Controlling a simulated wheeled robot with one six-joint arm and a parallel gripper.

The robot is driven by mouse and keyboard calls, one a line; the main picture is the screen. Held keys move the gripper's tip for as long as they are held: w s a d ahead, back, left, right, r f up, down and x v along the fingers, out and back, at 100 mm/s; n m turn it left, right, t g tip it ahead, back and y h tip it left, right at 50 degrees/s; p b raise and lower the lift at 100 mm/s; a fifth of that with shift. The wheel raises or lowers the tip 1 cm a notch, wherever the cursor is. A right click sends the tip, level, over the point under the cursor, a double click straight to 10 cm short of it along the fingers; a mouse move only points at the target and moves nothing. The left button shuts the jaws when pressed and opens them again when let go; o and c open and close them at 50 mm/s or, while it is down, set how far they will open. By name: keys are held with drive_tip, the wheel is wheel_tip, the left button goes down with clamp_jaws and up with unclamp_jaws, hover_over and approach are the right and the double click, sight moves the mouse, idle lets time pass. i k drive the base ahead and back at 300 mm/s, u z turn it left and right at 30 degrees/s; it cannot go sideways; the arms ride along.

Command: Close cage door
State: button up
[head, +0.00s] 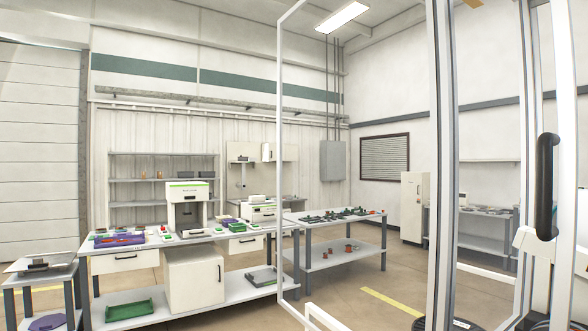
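A tall white-framed panel of the cage (279,160) stands in front of me, its clear middle showing the room behind it. Thick white and grey uprights (443,170) stand close by at the right. A black vertical handle (546,187) is mounted among the white frame parts at the far right. I cannot tell exactly which frame parts belong to the door, nor how far it stands open. My gripper is not seen in this view, and nothing visible is gripping the handle.
A workbench (245,296) with a white and green machine (187,206) stands at left. A second table (340,261) holds small parts. A small side table (50,268) is at far left. A grey-white cabinet (414,207) stands by the back wall. Bare floor (350,300) lies between.

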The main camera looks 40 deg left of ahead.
sight(567, 138)
drive_tip(key=u, duration=1.1)
drive_tip(key=k, duration=1.3)
drive_tip(key=u, duration=0.8)
drive_tip(key=i, duration=1.95)
drive_tip(key=z, duration=0.8)
